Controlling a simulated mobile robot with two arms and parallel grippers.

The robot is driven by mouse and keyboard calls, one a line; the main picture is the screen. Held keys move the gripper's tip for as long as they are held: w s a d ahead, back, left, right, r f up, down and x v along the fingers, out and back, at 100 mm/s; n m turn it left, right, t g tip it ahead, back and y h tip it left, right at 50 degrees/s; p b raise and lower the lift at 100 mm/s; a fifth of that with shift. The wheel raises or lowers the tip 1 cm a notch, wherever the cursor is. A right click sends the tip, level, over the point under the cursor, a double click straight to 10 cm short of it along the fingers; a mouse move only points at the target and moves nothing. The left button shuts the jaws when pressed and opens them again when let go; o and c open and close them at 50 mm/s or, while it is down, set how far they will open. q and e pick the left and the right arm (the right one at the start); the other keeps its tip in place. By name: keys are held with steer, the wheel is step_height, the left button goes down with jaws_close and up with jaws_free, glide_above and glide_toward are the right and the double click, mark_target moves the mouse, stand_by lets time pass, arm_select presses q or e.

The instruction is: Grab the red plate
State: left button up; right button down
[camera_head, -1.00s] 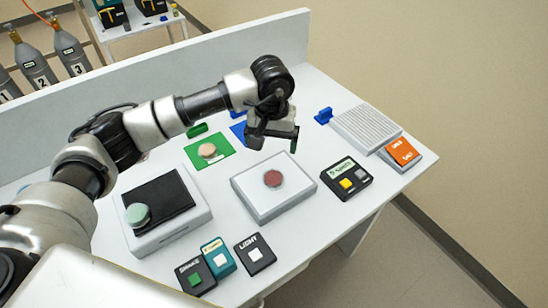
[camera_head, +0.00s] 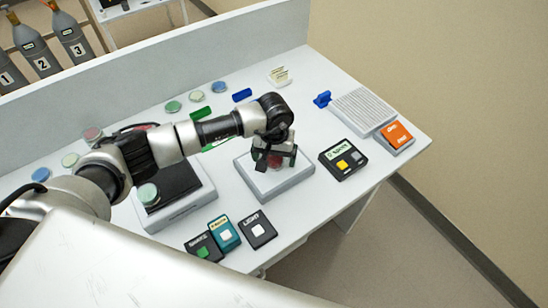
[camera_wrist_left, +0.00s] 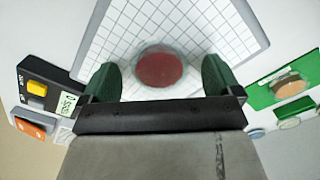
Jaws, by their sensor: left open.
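The red plate is a small round dark-red disc (camera_wrist_left: 159,70) on a white gridded block (camera_wrist_left: 115,30). In the head view the plate (camera_head: 275,160) is partly hidden behind my left gripper (camera_head: 274,163), which is over the grey-white block (camera_head: 285,183). In the left wrist view the plate lies between the two green fingertips of the left gripper (camera_wrist_left: 163,82), with a gap on each side. The left gripper is open and holds nothing. Whether the fingertips are level with the plate is hard to tell. My right gripper is not in view.
A black box with yellow and grey buttons (camera_head: 344,159) stands right of the block. Another block with a black pad (camera_head: 178,182) and a green disc (camera_head: 147,194) is at left. Button boxes (camera_head: 257,229) line the front. Several coloured discs lie behind the arm.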

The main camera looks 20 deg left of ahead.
arm_select(q)
steer(key=c, duration=1.1)
steer(key=shift+r, duration=0.1)
